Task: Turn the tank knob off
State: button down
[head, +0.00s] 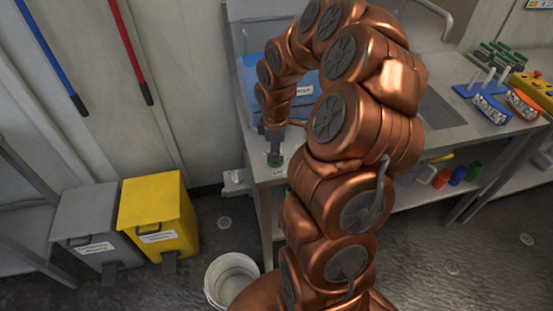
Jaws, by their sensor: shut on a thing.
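My copper-coloured arm arches over the bench, and my gripper (274,147) points down at the bench's front left corner. It is shut on a small green knob (275,160), which shows just below the fingers. The fingers and the wrist hide the knob's upper part. A small white label lies at the foot of the knob. A blue tank (252,92) stands on the bench behind the gripper, partly hidden by my arm. I cannot tell which way the knob is turned.
The metal bench (262,175) has a grey fitting at its left corner. A white bucket (230,276) stands on the floor below. A yellow bin (157,212) and a grey bin (88,228) stand at the left. Dental models (488,107) and coloured items lie on the right.

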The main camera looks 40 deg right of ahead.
jog(key=m+b, duration=0.2)
jog(key=b, duration=0.1)
jog(key=m+b, duration=0.2)
jog(key=shift+f+m+b, duration=0.3)
jog(key=shift+f+b, duration=0.1)
jog(key=m+b, duration=0.2)
jog(key=b, duration=0.1)
jog(key=shift+r+m, duration=0.1)
jog(key=shift+m, duration=0.3)
jog(key=m+b, duration=0.3)
jog(key=shift+m, duration=0.3)
jog(key=shift+r+m+b, duration=0.2)
jog(key=shift+m+b, duration=0.9)
jog(key=shift+m, duration=0.6)
jog(key=c, duration=1.2)
grip_release()
jog(key=shift+r, duration=0.1)
jog(key=shift+o, duration=0.2)
